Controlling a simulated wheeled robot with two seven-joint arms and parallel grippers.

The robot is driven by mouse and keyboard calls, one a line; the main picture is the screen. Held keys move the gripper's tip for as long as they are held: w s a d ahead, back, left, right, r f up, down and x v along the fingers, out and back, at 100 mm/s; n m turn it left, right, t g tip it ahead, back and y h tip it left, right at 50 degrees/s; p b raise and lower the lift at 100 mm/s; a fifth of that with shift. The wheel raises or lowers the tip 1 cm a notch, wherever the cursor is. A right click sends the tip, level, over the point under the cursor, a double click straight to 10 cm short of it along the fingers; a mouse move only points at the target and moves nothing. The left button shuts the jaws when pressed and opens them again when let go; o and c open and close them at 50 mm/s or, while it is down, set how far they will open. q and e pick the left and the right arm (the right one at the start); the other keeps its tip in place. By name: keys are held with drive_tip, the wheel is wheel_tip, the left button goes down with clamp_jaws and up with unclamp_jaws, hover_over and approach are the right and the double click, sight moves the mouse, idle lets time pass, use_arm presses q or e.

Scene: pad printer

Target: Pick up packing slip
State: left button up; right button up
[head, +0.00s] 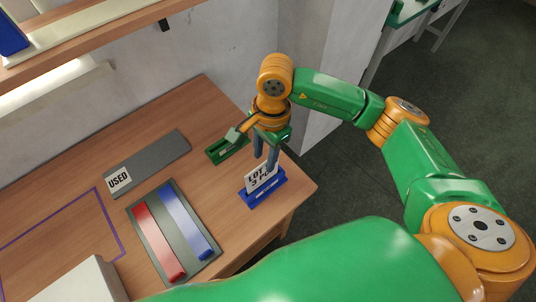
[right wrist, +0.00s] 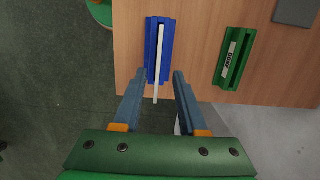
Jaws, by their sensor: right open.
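The packing slip is a white card (head: 258,180) with black print, partly reading "LOT" and "3 PC". It stands upright in a blue holder (head: 264,196) near the table's right corner. My right gripper (head: 266,163) is over the holder with its fingers pointing down, and they hide part of the card. In the right wrist view the gripper (right wrist: 160,76) is open. There the slip shows edge-on as a thin white strip (right wrist: 160,50) rising from the blue holder (right wrist: 151,48), its near end between the two fingers with gaps showing. My left gripper is not in view.
A green holder (right wrist: 224,72) with a small labelled card stands beside the blue one. A grey mat holds a red strip (head: 157,240) and a blue strip (head: 185,222). A grey plate (head: 155,160) bears a "USED" label. The wall rises behind the table.

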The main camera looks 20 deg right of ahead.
sight(261, 174)
drive_tip(key=shift+s+a+f+p, duration=0.15)
drive_tip(key=shift+a+f+p, duration=0.1)
drive_tip(key=shift+f+p, duration=0.2)
drive_tip(key=shift+s+a+f+p, duration=0.25)
drive_tip(key=shift+f+p, duration=0.3)
drive_tip(key=shift+f, duration=0.05)
drive_tip(key=shift+s+a+f+p, duration=0.2)
drive_tip(key=shift+f+p, duration=0.3)
drive_tip(key=shift+f, duration=0.1)
wheel_tip(261, 174, down, 3)
drive_tip(key=shift+w+r, duration=0.1)
drive_tip(key=shift+w+d+f, duration=0.1)
drive_tip(key=shift+w+f, duration=0.05)
drive_tip(key=shift+f, duration=0.2)
drive_tip(key=shift+f+b, duration=0.2)
drive_tip(key=shift+b, duration=0.2)
clamp_jaws()
